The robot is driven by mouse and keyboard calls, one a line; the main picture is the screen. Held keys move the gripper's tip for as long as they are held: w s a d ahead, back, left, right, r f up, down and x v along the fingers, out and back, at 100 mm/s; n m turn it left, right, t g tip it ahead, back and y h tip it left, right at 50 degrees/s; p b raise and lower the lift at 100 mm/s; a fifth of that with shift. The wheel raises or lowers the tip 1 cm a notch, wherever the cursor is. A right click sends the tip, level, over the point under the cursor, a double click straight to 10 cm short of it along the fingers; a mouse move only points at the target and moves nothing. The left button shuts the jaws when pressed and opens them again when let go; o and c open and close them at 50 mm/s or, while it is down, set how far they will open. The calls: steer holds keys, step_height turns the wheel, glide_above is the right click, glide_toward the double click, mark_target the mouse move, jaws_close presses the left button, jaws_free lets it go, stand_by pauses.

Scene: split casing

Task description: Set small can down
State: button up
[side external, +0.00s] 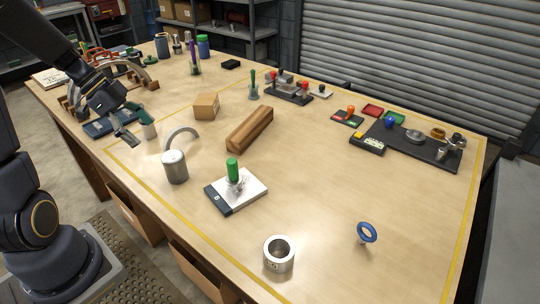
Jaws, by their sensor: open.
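My gripper (134,127) is open at the left of the table, low over the surface. A small pale can-like cylinder (149,131) stands close beside its fingers, with a teal-green part directly above it. I cannot tell whether the fingers touch it. A larger grey metal can (174,167) stands upright nearer the camera, to the right of my gripper, clear of it. Its top is closed.
A grey arch (182,133) stands behind the larger can. A wooden block (250,129), small carton (206,106), white plate with green-handled tool (237,190), open metal cylinder (279,254) and blue ring (367,233) stand around. The right-front table is mostly clear.

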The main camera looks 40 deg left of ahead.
steer(key=s+d+r+n+y, duration=0.1)
steer(key=s+d+r+n, duration=0.1)
steer(key=d, duration=0.3)
steer(key=s+d+r+n+t+y, duration=0.1)
steer(key=s+d+r+n+y, duration=0.1)
steer(key=s+d+r+n, duration=0.1)
steer(key=s+d+r+n+y, duration=0.2)
steer(key=d+r+n, duration=0.2)
steer(key=d, duration=0.4)
steer(key=shift+s+r+n+t, duration=0.3)
steer(key=shift+n, duration=0.4)
